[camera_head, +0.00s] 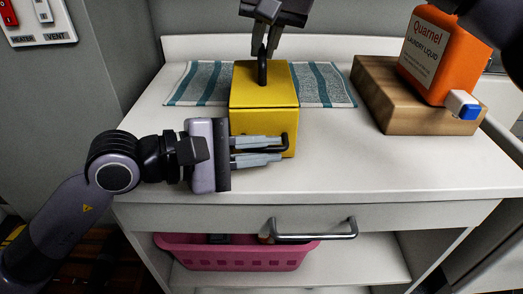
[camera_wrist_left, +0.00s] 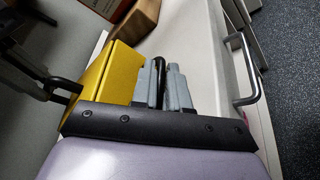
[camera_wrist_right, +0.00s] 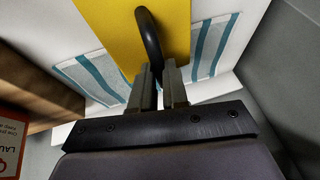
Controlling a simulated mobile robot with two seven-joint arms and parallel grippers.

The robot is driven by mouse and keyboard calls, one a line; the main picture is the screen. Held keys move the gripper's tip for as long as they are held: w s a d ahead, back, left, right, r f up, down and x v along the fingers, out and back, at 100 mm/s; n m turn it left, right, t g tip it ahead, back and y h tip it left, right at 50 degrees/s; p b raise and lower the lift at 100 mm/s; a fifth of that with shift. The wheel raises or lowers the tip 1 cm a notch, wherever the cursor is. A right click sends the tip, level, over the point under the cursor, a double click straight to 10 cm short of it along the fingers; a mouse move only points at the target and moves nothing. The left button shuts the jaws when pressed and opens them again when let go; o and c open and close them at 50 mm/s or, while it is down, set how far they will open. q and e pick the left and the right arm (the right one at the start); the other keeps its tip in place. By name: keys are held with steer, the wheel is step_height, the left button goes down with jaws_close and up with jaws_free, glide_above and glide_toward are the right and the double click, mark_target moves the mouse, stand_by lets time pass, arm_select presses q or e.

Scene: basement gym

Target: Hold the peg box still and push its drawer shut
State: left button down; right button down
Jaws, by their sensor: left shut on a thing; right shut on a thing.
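The yellow peg box (camera_head: 263,84) stands on the white counter, partly on a striped towel. A dark loop handle (camera_head: 262,70) rises from its top. My right gripper (camera_head: 264,52) comes from behind and is shut on this handle; the grip also shows in the right wrist view (camera_wrist_right: 158,82). A dark pull handle (camera_head: 285,144) is on the box's front face. My left gripper (camera_head: 278,150) reaches in from the left and is shut on it, as in the left wrist view (camera_wrist_left: 160,82). No drawer gap is clear; I cannot tell how far the drawer is out.
The striped towel (camera_head: 328,86) lies under and beside the box. A wooden block (camera_head: 376,92) at the right bears an orange laundry bottle (camera_head: 442,55). The counter front (camera_head: 400,165) is clear. Below are a metal handle (camera_head: 315,236) and a pink basket (camera_head: 235,257).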

arm_select(q)
steer(key=c, duration=1.5)
jaws_free()
steer(key=shift+w, duration=0.15)
arm_select(e)
steer(key=shift+s+a, duration=0.15)
arm_select(q)
steer(key=shift+a, duration=0.15)
steer(key=v, duration=1.2)
arm_select(e)
steer(key=c, duration=1.1)
jaws_free()
steer(key=shift+o, duration=0.2)
steer(key=shift+r, duration=0.1)
